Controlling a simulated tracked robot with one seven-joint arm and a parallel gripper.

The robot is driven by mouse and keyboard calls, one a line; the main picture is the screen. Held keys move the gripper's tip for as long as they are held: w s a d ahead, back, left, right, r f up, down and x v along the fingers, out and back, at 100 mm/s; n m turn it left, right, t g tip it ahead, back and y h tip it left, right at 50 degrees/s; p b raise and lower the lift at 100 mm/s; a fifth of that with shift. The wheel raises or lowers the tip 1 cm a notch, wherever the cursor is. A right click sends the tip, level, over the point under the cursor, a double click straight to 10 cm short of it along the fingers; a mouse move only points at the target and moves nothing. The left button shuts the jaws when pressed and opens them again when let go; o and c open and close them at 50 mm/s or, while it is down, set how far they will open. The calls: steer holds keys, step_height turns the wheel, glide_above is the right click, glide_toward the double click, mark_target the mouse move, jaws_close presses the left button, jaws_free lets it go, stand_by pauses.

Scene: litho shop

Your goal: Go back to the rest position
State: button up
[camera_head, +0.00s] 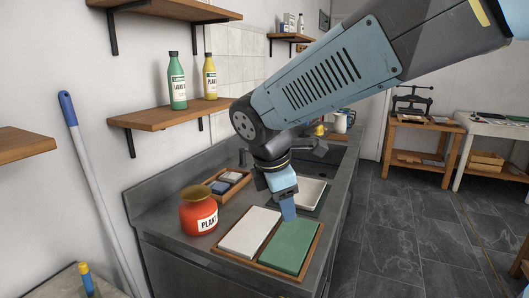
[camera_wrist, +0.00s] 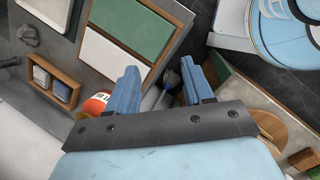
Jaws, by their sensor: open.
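My arm reaches in from the upper right of the head view over the grey counter (camera_head: 175,195). My gripper (camera_head: 288,208) points down near the back edge of a green slab (camera_head: 290,246). I cannot tell how high it is above the slab. In the wrist view my gripper's two blue fingers (camera_wrist: 160,84) stand apart, with nothing held between them. The green slab (camera_wrist: 130,22) and a white slab (camera_wrist: 108,56) lie in a wooden tray beyond the fingers.
A red jar (camera_head: 198,213) stands left of the white slab, before a small wooden tray (camera_head: 226,195) of blocks. Bottles (camera_head: 177,82) stand on a wall shelf (camera_head: 165,115). A blue-handled pole (camera_head: 90,180) leans left. Dark floor (camera_head: 420,235) is largely open at right.

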steer(key=s+d+r+m+t+y, duration=0.1)
steer(key=s+d+m, duration=0.3)
steer(key=d+m, duration=0.6)
steer(key=s+d+r+m+t+y, duration=0.1)
steer(key=s+d+m, duration=0.3)
steer(key=d+m, duration=0.5)
steer(key=shift+d+r+m+t, duration=0.35)
steer(key=shift+r+m, duration=0.5)
steer(key=shift+m, duration=0.15)
steer(key=shift+c, duration=0.3)
